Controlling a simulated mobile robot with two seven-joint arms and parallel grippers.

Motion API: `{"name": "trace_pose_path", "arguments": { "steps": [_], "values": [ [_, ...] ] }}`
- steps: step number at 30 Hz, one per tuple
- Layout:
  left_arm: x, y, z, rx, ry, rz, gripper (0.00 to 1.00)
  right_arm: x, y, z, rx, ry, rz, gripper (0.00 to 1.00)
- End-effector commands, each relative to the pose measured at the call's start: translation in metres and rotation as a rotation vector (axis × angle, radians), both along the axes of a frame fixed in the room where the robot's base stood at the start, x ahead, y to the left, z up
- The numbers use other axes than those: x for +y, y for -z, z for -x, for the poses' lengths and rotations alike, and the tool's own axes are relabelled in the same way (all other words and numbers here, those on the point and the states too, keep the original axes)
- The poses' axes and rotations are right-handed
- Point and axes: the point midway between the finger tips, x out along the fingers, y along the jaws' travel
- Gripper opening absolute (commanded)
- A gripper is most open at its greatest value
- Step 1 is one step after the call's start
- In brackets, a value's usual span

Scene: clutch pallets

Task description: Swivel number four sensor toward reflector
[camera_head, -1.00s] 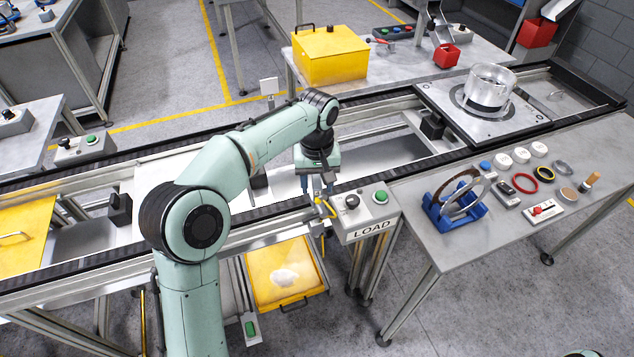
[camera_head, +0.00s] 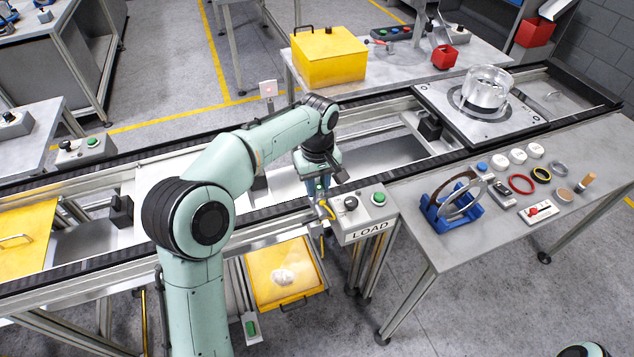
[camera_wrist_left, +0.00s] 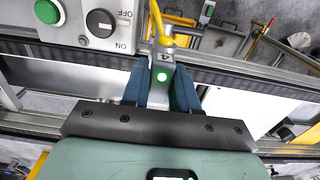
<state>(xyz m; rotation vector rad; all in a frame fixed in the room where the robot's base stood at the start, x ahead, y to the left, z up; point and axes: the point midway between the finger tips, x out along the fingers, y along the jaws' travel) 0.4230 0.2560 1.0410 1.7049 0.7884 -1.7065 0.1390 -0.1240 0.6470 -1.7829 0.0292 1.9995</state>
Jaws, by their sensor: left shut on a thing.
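The number four sensor (camera_wrist_left: 162,66) shows in the left wrist view as a small grey block marked 4, with a lit green lamp and a yellow cable (camera_wrist_left: 157,18) at its far end. My left gripper (camera_wrist_left: 161,88) is shut on it, one blue finger on each side. In the head view my left gripper (camera_head: 319,192) points down at the conveyor's near rail, just left of the LOAD box (camera_head: 365,222); the sensor is mostly hidden there. The reflector (camera_head: 267,89) is a small pale plate beyond the far rail, with a faint red spot on it. My right gripper is out of view.
The LOAD box's knob and green button (camera_wrist_left: 49,11) are close beside the gripper. A yellow tray (camera_head: 262,290) lies below the near rail. A pallet (camera_head: 440,95) with a clear cylinder stands on the conveyor at right. The side table (camera_head: 440,250) holds small parts.

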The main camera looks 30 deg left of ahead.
Motion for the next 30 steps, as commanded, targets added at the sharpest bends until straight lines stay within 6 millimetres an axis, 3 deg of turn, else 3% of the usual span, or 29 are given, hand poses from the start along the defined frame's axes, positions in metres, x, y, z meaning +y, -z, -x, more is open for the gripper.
{"name": "trace_pose_path", "arguments": {
  "steps": [2,3,5,13,17,30],
  "values": [
    [0.0,0.0,0.0,-0.001,0.001,-0.001,0.0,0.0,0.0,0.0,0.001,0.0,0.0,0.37],
    [0.0,0.0,0.0,-0.001,0.001,-0.001,0.35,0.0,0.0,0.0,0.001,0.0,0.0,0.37],
    [0.0,0.0,0.0,-0.001,0.002,-0.001,0.49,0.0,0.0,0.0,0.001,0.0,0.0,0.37],
    [0.0,0.0,0.0,-0.001,0.002,-0.001,0.49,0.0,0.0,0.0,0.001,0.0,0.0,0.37],
    [0.0,-0.01,-0.001,-0.003,0.003,-0.001,0.49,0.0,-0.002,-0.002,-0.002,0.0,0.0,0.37],
    [0.0,-0.104,-0.002,-0.008,0.002,-0.001,0.49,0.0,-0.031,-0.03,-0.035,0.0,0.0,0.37]
  ]
}}
